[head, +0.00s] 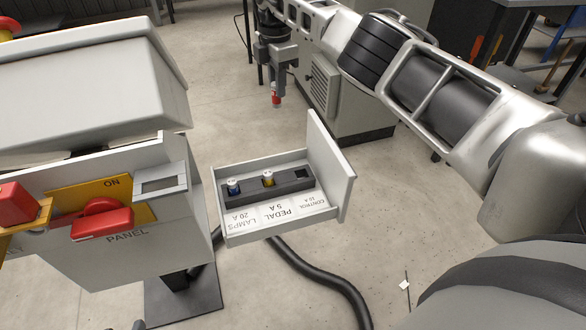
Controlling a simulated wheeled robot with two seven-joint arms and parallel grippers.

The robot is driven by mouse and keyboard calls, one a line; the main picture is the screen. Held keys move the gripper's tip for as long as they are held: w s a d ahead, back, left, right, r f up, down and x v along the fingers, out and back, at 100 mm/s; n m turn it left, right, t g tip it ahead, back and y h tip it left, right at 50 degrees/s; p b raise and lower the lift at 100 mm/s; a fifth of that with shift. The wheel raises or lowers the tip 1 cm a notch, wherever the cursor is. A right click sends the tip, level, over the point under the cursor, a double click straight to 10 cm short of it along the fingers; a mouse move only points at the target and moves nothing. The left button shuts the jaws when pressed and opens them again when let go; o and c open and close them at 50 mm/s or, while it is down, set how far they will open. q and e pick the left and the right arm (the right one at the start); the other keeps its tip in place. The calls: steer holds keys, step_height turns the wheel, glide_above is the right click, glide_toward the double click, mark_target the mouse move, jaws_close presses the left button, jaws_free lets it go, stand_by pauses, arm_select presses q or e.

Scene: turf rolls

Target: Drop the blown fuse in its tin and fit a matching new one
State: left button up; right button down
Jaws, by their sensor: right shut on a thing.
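My right gripper (276,90) points down beyond the drawer, shut on a small red fuse (275,98). I cannot tell whether this fuse is blown. The open grey drawer (262,239) holds a dark fuse block (250,192) with labels reading LAMPS 20 A, PEDAL 5 A and CONTROL 10 A. The CONTROL socket (302,173) looks empty. The gripper is apart from the drawer, towards the back. No tin shows. My left gripper is out of view.
The panel cabinet (150,245) with a red switch handle (102,218) on a yellow ON plate stands left of the drawer. The drawer's raised front (331,170) is on its right side. A vented grey cabinet (345,115) stands behind. A black hose (315,278) crosses the open floor.

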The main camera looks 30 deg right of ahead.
steer(key=s+f, duration=0.4)
steer(key=s+a+f, duration=0.1)
steer(key=s+f, duration=0.3)
steer(key=s, duration=0.1)
steer(key=s+a+f, duration=0.1)
steer(key=s+f, duration=0.3)
steer(key=s, duration=0.1)
steer(key=shift+s+f+p, duration=0.2)
steer(key=shift+p, duration=0.15)
steer(key=shift+f, duration=0.35)
steer(key=c, duration=1.3)
jaws_free()
steer(key=shift+w+r, duration=0.1)
steer(key=shift+r, duration=0.05)
steer(key=shift+o, duration=0.2)
steer(key=shift+r, duration=0.1)
step_height(320, 180, up, 12)
steer(key=p, duration=0.1)
